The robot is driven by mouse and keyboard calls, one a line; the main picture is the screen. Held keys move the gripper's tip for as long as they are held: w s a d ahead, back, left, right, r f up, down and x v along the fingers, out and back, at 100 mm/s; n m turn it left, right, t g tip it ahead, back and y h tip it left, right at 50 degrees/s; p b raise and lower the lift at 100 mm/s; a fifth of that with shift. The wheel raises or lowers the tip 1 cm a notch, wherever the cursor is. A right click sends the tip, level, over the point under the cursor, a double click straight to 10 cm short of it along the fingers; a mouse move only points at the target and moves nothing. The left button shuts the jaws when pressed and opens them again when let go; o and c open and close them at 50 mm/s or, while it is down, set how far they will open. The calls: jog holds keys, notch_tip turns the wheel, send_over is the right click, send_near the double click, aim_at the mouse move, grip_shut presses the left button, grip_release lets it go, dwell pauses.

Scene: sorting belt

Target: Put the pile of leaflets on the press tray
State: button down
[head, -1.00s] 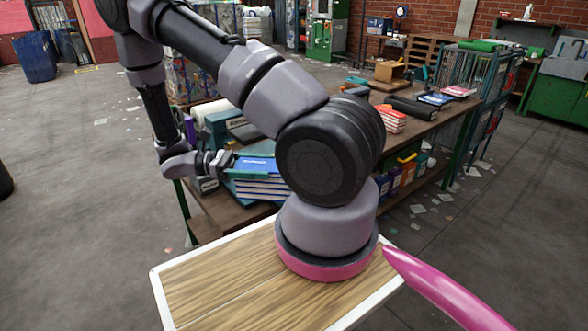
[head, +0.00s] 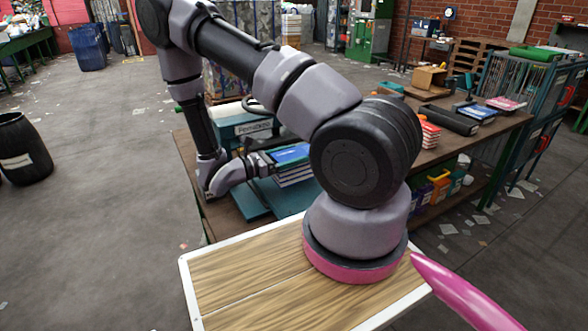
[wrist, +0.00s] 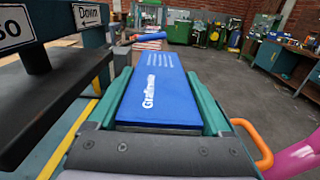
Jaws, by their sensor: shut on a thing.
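The pile of leaflets (head: 291,172) has a blue top and white-and-blue layered edges. My gripper (head: 268,162) is shut on it and holds it above the bench, left of my arm's base. In the wrist view the pile (wrist: 158,92) lies lengthwise between the green fingers of my gripper (wrist: 160,100). A flat teal surface (head: 252,203), which looks like the press tray, lies below the pile. In the wrist view a teal surface with a yellow line (wrist: 40,128) shows at the left. My arm hides part of the pile and tray area in the head view.
A teal machine with a white label (head: 250,128) stands behind my gripper.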

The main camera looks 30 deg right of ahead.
jog(key=shift+f, duration=2.1)
grip_release()
jog(key=shift+f, duration=0.15)
